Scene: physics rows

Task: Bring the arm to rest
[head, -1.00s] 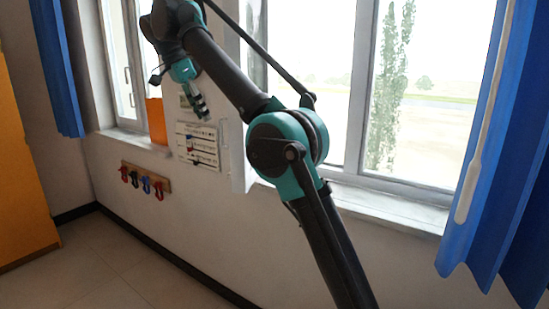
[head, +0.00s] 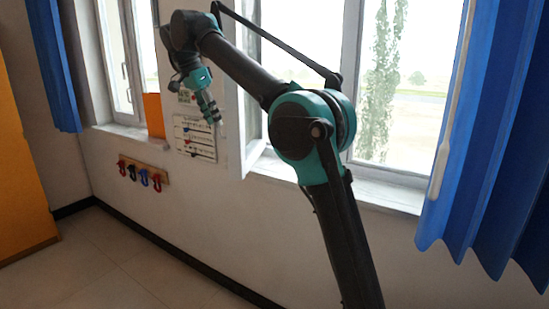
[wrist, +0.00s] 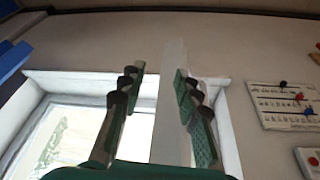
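My arm, black and teal, rises from the bottom of the head view, bends at a teal elbow and reaches up to the left. My gripper (head: 212,112) hangs at its far end, tilted downward, in front of the wall beside the window. In the wrist view my gripper (wrist: 160,90) has its two fingers spread well apart. Nothing is held between them; the window frame and wall show through the gap.
A window (head: 385,100) with a sill stands behind my arm. Blue curtains (head: 490,130) hang at the right. A white board (head: 195,138) and a rack (head: 143,176) with several coloured clips are on the wall. An orange cabinet (head: 20,170) stands at the left. The floor is clear.

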